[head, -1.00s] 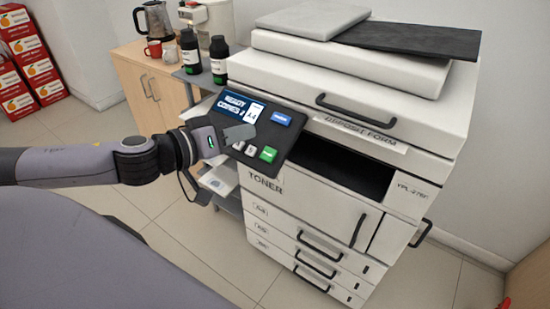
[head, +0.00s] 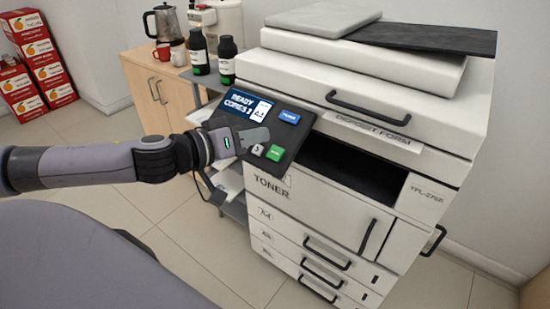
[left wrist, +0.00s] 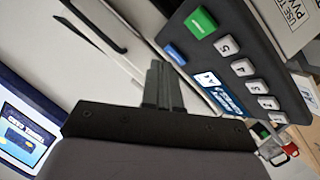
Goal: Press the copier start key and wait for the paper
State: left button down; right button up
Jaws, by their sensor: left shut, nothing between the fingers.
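The white copier (head: 330,207) stands at the right in the head view. Its dark control panel (head: 298,139) has a lit screen (head: 240,104) reading READY and COPIES, a blue key (head: 290,117) and a green key (head: 275,152). My left gripper (head: 262,136) is shut and empty over the panel, just up and left of the green key, and hides several number keys. In the left wrist view the shut fingers (left wrist: 162,85) appear beside the panel, with the green key (left wrist: 200,22) beyond them. I cannot tell any contact. The dark output slot (head: 350,168) shows no paper. My right gripper is not in view.
Black bottles (head: 227,62) stand on a shelf left of the copier. A wooden cabinet (head: 150,95) holds a coffee pot (head: 165,22) and a red mug (head: 162,52). Red boxes (head: 40,60) are stacked at far left. The floor between is clear.

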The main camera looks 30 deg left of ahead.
aim_at(276, 154)
pick_arm(q)
jog(key=shift+w+d+f+b, duration=0.15)
jog(key=shift+w+f, duration=0.3)
jog(key=shift+f, duration=0.3)
jog(key=shift+w+a+f+b, duration=0.1)
jog(key=shift+w+f+b, duration=0.05)
jog(key=shift+w+f, duration=0.45)
jog(key=shift+w+d+f+b, duration=0.15)
jog(key=shift+w+f, duration=0.2)
jog(key=shift+f, duration=0.5)
jog(key=shift+a+f, duration=0.1)
dwell(0.4)
jog(key=shift+w+f, duration=0.2)
jog(key=shift+f, duration=0.05)
jog(key=shift+w+f, duration=0.25)
jog(key=shift+f, duration=0.15)
dwell(0.6)
dwell(0.4)
jog(key=shift+s+r+p, duration=0.5)
jog(key=shift+r+p, duration=0.1)
jog(key=shift+r, duration=0.15)
